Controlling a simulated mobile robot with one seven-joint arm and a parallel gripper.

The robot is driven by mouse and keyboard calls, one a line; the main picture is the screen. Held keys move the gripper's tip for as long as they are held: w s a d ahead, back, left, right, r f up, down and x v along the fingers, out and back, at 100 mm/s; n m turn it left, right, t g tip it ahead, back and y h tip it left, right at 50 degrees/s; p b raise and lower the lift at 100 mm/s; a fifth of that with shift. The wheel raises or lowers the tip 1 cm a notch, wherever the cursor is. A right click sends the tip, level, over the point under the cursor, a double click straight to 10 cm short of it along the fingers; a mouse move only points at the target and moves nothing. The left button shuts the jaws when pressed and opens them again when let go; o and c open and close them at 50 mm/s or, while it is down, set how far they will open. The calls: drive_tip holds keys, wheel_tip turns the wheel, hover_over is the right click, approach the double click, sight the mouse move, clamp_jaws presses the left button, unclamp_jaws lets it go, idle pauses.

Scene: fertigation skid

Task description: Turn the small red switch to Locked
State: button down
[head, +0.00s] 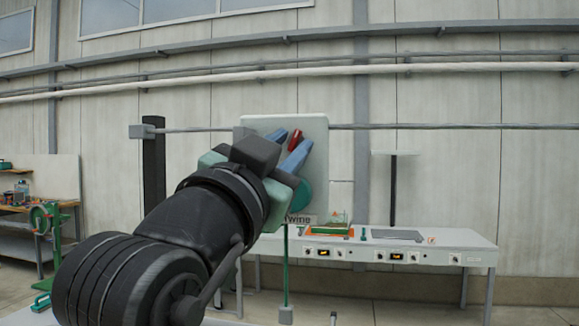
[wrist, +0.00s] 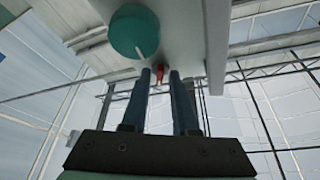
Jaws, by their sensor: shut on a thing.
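The small red switch (head: 295,138) is on the pale upright panel (head: 318,135), between the two blue fingers of my gripper (head: 294,140). In the wrist view the red switch (wrist: 160,70) shows between the fingertips of my gripper (wrist: 160,76), and the fingers are shut on it. The fingers and wrist cover much of the panel in the head view. I cannot read a Locked mark or tell which position the switch points to.
A large teal round knob (wrist: 134,32) with a white line is on the same panel, close to my fingers; its edge shows in the head view (head: 307,193). A white bench (head: 440,241) with small controls stands to the right. A cluttered workbench (head: 38,206) is at far left.

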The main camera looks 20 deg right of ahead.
drive_tip(key=shift+w+a+r+m+g+h+b, duration=0.15)
drive_tip(key=shift+m+g+b, duration=0.35)
drive_tip(key=shift+m, duration=0.9)
drive_tip(key=shift+s+r+m+g+h+b, duration=0.1)
drive_tip(key=shift+m+g+h+b, duration=0.15)
drive_tip(key=shift+m+g, duration=0.8)
drive_tip(key=shift+m+t, duration=0.25)
drive_tip(key=shift+m, duration=0.3)
drive_tip(key=c, duration=1)
unclamp_jaws()
drive_tip(key=shift+o, duration=0.3)
drive_tip(key=shift+w+f, duration=0.1)
drive_tip(key=b+v, duration=0.3)
drive_tip(key=v, duration=1)
drive_tip(key=shift+b, duration=0.4)
